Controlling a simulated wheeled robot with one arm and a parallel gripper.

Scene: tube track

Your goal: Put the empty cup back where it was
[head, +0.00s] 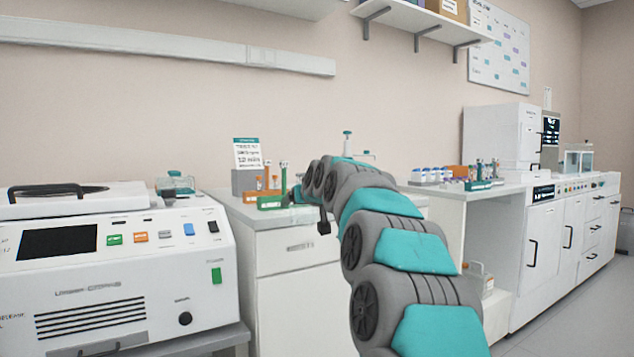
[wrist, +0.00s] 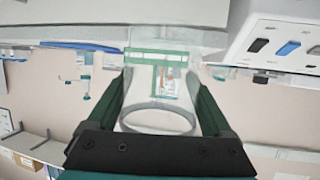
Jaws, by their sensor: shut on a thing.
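My gripper (wrist: 160,78) is shut on a clear, see-through cup (wrist: 159,118), which sits between its two dark green fingers in the wrist view. The cup's round rim faces the wrist camera, and I see no contents through it. A pale green band shows across the far end of the cup; I cannot tell whether it belongs to the cup or lies behind it. In the head view my arm reaches over the white counter (head: 225,205) beside a green tube rack (head: 270,203). My arm hides most of the gripper there, and the cup is not clear.
A white machine (head: 110,265) with a black screen stands at the left. A printed sign (head: 248,153) stands on a grey block behind the rack.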

